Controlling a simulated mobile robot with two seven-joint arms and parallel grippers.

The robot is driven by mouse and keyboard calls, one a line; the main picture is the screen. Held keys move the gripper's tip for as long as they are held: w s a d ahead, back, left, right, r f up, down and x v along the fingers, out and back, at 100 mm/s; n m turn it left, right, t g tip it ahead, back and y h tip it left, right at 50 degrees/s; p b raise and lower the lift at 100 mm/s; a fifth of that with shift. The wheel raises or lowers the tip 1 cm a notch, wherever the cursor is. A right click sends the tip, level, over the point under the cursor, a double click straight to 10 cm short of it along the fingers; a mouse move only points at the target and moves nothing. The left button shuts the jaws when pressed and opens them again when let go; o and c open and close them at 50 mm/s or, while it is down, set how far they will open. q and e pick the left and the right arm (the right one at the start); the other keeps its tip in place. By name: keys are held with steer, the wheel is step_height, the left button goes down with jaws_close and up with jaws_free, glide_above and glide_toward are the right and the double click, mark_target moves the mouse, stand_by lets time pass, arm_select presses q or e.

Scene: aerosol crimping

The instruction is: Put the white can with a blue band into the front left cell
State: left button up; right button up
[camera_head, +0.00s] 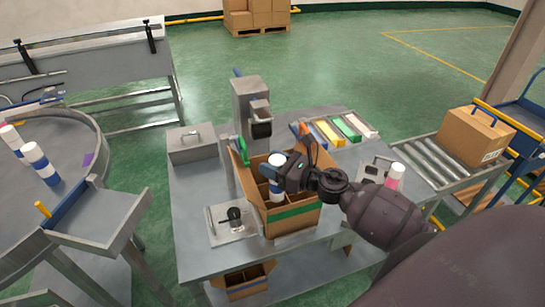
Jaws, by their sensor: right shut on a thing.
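The white can with a blue band (276,190) is upright in my right gripper (284,172), which is shut on it. The can is over the open cardboard box (292,218), and its lower part is among the box's dividers. I cannot tell whether its base touches the floor of a cell. The gripper reaches in from the right and covers part of the box's right side. The box has a green stripe on its front and its flaps stand open. My left gripper is not in view.
A grey press column (248,110) stands behind the box. A plate with a black knob (232,220) lies to its left. A pink and white can (394,175) stands at right. More white and blue cans (38,160) stand on the round table at left.

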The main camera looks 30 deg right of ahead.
steer(key=shift+f, duration=0.75)
steer(key=shift+f+b, duration=0.45)
steer(key=shift+f, duration=0.25)
steer(key=shift+f+b, duration=0.35)
steer(key=shift+f, duration=0.35)
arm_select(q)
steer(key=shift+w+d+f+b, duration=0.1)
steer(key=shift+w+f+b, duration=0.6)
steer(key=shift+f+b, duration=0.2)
arm_select(e)
steer(key=shift+f, duration=1.15)
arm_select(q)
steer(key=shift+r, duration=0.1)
arm_select(e)
steer(key=o, duration=1.4)
steer(key=shift+c, duration=0.2)
